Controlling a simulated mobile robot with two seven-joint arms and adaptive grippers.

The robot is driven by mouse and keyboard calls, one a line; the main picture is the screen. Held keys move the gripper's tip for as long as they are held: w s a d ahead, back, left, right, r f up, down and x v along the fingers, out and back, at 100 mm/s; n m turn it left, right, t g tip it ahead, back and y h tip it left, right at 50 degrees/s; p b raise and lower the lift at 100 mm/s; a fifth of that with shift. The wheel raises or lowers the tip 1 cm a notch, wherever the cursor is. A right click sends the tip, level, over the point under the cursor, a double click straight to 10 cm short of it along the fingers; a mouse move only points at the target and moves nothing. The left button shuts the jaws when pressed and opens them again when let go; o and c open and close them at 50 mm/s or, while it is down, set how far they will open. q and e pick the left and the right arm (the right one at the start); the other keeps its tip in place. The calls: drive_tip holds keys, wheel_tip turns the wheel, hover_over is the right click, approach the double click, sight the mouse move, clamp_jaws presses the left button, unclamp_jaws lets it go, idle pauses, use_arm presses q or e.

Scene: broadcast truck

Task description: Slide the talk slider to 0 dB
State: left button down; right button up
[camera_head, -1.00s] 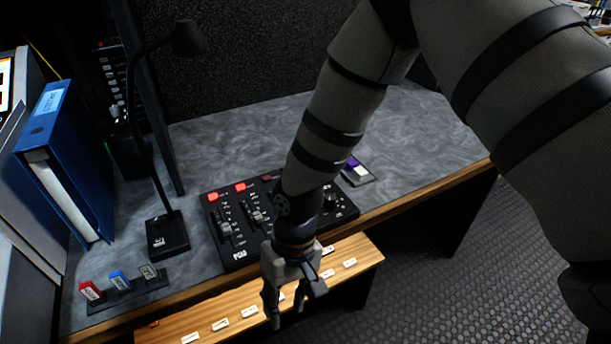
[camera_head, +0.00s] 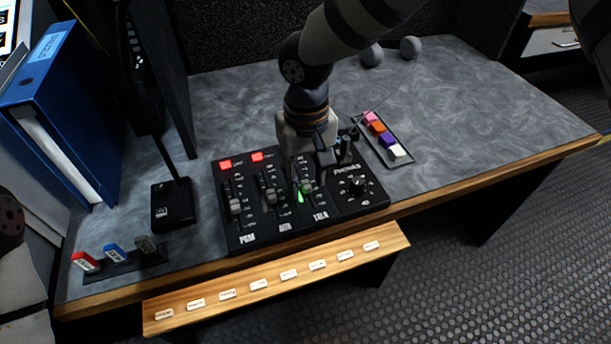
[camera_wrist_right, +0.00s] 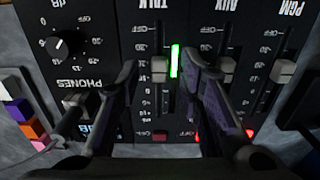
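The mixer panel (camera_head: 262,236) lies on the desk with three sliders, PGM, AUX and TALK. The talk slider's grey knob (camera_wrist_right: 160,70) stands partway along its slot; it also shows in the head view (camera_head: 307,188). A lit green strip (camera_wrist_right: 175,60) is beside it. My right gripper (camera_wrist_right: 163,75) points down over the panel, its two fingers apart on either side of the talk knob; in the head view (camera_head: 308,174) it partly covers the talk column. I cannot tell whether a finger touches the knob. My left gripper is out of view.
The AUX knob (camera_wrist_right: 225,70) is close to one right finger. The PHONES dial (camera_head: 356,186) is on the panel's right side. A tray of coloured blocks (camera_head: 410,166), a lamp base (camera_head: 172,205) and a labelled wooden ledge (camera_head: 210,311) surround the panel.

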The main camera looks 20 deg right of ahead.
sight(300, 177)
drive_tip(key=shift+f, duration=0.25)
clamp_jaws()
drive_tip(key=shift+w+f+b, duration=0.15)
drive_tip(key=shift+w+b, duration=0.3)
drive_tip(key=shift+w, duration=1.4)
unclamp_jaws()
drive_tip(key=shift+r, duration=0.2)
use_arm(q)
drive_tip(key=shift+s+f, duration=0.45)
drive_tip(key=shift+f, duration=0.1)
use_arm(e)
wheel_tip(300, 177, up, 12)
